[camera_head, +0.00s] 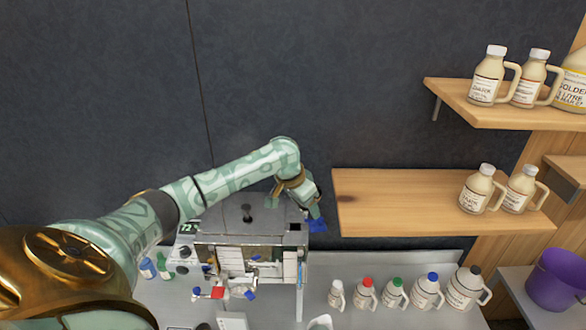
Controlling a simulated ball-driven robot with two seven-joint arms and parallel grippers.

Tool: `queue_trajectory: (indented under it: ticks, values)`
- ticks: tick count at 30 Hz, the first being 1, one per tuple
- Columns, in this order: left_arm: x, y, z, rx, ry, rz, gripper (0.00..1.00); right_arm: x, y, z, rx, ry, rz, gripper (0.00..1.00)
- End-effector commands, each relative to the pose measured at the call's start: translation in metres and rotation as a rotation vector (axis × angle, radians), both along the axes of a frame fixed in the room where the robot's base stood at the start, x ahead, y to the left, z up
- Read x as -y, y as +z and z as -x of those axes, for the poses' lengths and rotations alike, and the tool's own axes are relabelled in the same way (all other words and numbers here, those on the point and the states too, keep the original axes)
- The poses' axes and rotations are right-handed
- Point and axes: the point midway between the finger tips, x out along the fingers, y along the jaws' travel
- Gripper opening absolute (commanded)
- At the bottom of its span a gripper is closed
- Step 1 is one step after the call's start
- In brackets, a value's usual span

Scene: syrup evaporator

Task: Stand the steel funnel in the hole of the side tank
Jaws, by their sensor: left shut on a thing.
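My left gripper (313,204) points down at the right rear corner of the steel evaporator (225,222). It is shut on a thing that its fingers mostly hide. I take this to be the steel funnel, but its outline is too small to make out. A small dark square opening (295,227) shows at the right end of the evaporator top, just left of and below the fingertips. I cannot tell for sure whether this is the hole of the side tank. My right gripper is not in view.
A blue patch (317,225) lies just below my left gripper. Several capped jugs (426,291) stand on the counter at right. Wooden shelves (395,198) with more jugs and a purple bucket (556,281) are farther right. Valves with coloured handles (217,292) are in front of the evaporator.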

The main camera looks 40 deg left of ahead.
Motion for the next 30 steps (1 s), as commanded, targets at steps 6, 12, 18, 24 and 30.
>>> queue_trajectory:
  ticks: [6,12,18,24,30]
  values:
    - [-0.04,-0.003,-0.008,0.019,-0.266,0.006,0.45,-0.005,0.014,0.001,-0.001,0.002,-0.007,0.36]
    - [-0.045,-0.005,-0.01,0.033,-0.42,0.009,0.45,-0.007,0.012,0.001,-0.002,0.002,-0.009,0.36]
    - [-0.045,-0.01,-0.01,0.034,-0.444,0.009,0.45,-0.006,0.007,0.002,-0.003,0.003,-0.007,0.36]
    - [-0.045,-0.023,-0.01,0.034,-0.442,0.008,0.45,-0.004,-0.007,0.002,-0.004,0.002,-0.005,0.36]
    - [-0.045,-0.038,-0.01,0.034,-0.443,0.006,0.45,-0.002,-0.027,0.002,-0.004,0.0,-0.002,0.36]
